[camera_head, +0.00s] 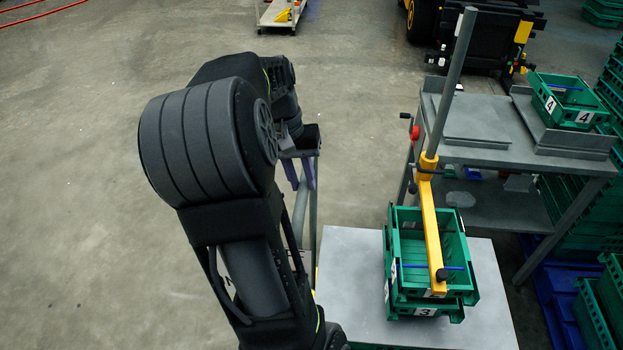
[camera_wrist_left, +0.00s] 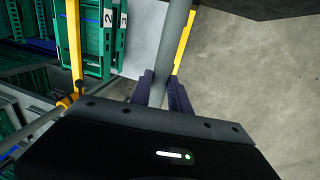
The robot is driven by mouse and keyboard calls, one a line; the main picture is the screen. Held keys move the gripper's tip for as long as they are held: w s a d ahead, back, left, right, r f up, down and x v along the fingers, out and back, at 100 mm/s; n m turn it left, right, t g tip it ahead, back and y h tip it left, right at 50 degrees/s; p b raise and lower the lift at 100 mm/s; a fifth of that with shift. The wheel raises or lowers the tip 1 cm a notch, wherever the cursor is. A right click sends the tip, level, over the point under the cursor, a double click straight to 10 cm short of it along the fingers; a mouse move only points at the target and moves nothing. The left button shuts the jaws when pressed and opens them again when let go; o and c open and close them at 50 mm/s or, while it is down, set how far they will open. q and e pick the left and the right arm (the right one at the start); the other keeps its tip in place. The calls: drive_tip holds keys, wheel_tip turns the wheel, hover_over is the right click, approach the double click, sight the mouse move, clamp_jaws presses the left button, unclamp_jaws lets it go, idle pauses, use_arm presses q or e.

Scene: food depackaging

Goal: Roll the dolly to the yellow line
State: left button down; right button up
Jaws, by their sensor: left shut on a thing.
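The dolly shows as a flat grey deck (camera_head: 350,270) at lower centre, with a grey upright handle bar (camera_head: 313,205) at its left side. Two stacked green crates (camera_head: 396,245) stand on the deck. My left gripper (camera_head: 301,178) is at the handle bar. In the left wrist view, the purple fingers of my left gripper (camera_wrist_left: 163,80) are shut on the grey bar (camera_wrist_left: 177,35), one on each side. The dolly's wheels are hidden. I cannot make out a yellow line on the floor. My right gripper is out of view.
A grey metal table (camera_head: 480,150) with a small green crate (camera_head: 565,102) stands right of the dolly. A post with a yellow arm (camera_head: 429,215) reaches over the crates. More green crates are stacked at right. Open concrete floor (camera_head: 80,200) lies to the left.

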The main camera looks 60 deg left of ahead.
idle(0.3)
use_arm(q)
drive_tip(key=c, duration=1.2)
unclamp_jaws()
drive_tip(key=shift+c, duration=0.2)
drive_tip(key=shift+r, duration=0.1)
wheel_tip(320, 180, up, 8)
drive_tip(key=s, duration=0.1)
drive_tip(key=shift+a+f, duration=0.25)
drive_tip(key=shift+a, duration=0.15)
drive_tip(key=shift+s+f, duration=0.1)
